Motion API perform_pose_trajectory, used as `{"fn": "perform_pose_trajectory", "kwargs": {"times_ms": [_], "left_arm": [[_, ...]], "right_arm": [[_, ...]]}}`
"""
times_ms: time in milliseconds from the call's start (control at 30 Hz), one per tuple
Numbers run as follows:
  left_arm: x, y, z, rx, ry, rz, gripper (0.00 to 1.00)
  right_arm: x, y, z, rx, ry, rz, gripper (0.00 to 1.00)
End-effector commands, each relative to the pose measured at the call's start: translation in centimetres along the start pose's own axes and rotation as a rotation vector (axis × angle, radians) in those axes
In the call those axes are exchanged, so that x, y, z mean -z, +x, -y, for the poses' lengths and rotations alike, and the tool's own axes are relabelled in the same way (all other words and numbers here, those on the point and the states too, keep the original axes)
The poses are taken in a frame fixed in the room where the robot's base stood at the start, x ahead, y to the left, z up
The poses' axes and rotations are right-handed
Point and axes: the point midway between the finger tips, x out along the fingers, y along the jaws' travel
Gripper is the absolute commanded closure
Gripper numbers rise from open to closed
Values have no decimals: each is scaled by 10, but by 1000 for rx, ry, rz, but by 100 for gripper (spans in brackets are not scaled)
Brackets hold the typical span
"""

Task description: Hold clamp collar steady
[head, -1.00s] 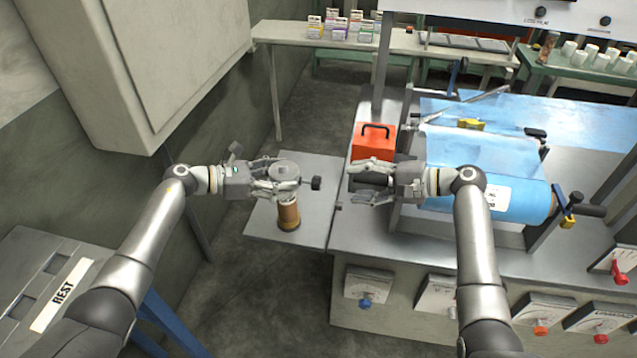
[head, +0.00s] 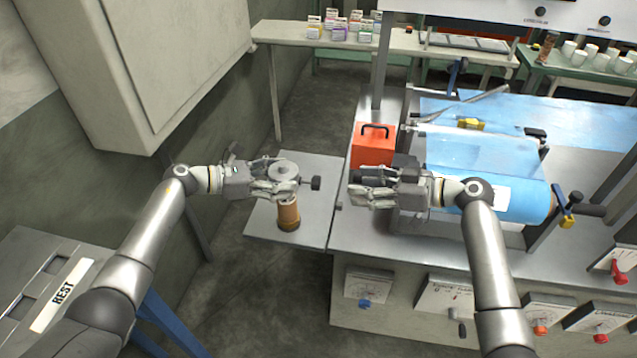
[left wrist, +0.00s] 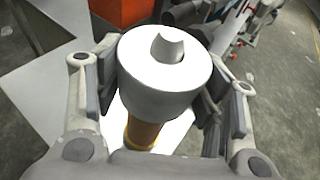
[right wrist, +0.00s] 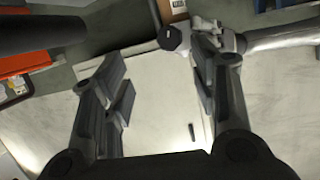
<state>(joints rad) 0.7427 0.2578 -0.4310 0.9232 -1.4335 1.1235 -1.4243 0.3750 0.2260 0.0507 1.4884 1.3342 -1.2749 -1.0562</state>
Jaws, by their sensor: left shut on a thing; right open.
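The clamp collar (head: 283,171) is a grey round piece with a dark knob (head: 316,183) sticking out to the right. My left gripper (head: 277,180) is shut on it, with a finger on either side. In the left wrist view the pale round collar (left wrist: 165,75) sits between both fingers. An amber cylinder (head: 288,214) stands upright directly below it; the contact between them is hidden. My right gripper (head: 362,187) is open and empty, to the right of the knob and apart from it. The knob also shows in the right wrist view (right wrist: 174,38), beyond the open fingers.
The small grey side shelf (head: 320,225) is mostly bare around the cylinder. A red box (head: 373,146) stands behind my right gripper. A blue roll (head: 510,200) lies on the bench at right. A grey cabinet (head: 160,70) hangs at upper left.

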Motion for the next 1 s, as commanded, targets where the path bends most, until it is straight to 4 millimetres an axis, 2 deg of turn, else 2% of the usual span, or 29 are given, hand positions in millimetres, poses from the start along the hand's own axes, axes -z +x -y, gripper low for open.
{"fn": "perform_pose_trajectory", "kwargs": {"times_ms": [300, 500, 767, 867, 1000], "left_arm": [[0, 0, 0, -1, 0, 1, 50], [0, 0, 0, -1, 0, 1, 50], [0, 0, 0, -1, 0, 1, 50], [0, 0, 0, -1, 0, 1, 50], [-1, 0, 0, -1, 0, 1, 50]], "right_arm": [[0, -2, 9, -18, -533, -5, 46], [1, -3, 13, -26, -760, -7, 46], [2, 5, 14, -30, -849, -9, 46], [1, 19, 14, -29, -847, -9, 46], [2, 47, 13, -29, -845, -11, 46]]}}
